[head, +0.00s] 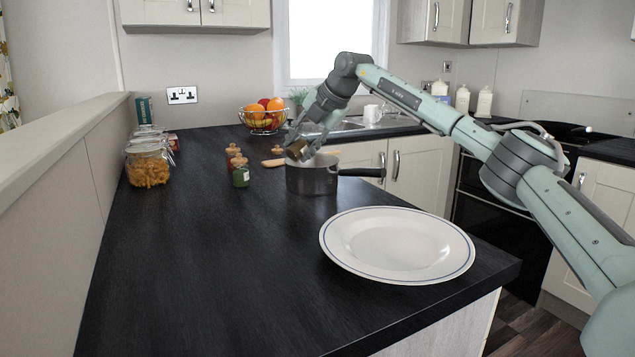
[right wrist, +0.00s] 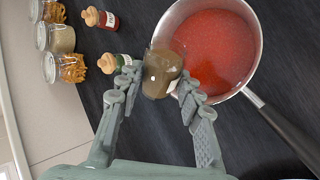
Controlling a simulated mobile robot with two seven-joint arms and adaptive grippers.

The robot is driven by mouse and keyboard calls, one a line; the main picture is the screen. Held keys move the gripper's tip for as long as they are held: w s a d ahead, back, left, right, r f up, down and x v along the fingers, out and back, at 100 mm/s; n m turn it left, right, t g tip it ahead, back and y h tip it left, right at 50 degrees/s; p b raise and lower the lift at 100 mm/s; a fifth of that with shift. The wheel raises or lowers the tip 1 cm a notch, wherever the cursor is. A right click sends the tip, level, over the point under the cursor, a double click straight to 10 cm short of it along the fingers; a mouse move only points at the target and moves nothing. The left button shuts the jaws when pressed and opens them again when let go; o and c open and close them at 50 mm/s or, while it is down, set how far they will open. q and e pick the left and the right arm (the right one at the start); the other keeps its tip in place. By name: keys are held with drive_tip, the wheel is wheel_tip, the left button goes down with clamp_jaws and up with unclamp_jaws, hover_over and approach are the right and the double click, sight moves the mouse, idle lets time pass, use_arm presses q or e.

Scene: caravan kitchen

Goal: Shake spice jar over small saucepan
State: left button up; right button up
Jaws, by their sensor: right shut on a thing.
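The small saucepan (head: 312,178) stands on the dark worktop, its black handle pointing right. In the right wrist view the saucepan (right wrist: 212,50) holds a red, sauce-like content. My right gripper (head: 296,142) is shut on a brownish spice jar (head: 299,150) and holds it tilted above the saucepan's left rim. In the right wrist view the jar (right wrist: 160,72) sits between the fingertips of the gripper (right wrist: 158,84), overlapping the pan's edge. The jar's label and lid cannot be made out. My left gripper is not in view.
Two cork-topped jars, one green (head: 240,174) and one red (head: 232,157), stand left of the saucepan. A large white plate (head: 396,262) lies in front of it. Glass jars (head: 148,166) line the left wall; a fruit basket (head: 263,118) is behind. The front left worktop is clear.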

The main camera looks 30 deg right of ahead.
drive_tip(key=shift+r+y, duration=0.25)
drive_tip(key=shift+y, duration=0.15)
drive_tip(key=shift+d+r+m, duration=0.1)
drive_tip(key=shift+m, duration=0.2)
idle(0.4)
drive_tip(key=shift+r+y, duration=0.15)
drive_tip(key=shift+y, duration=0.45)
drive_tip(key=shift+g, duration=0.3)
drive_tip(key=shift+w+d+r+m+y, duration=0.1)
drive_tip(key=shift+r+m+y, duration=0.1)
drive_tip(key=shift+m+y, duration=0.25)
idle(4.8)
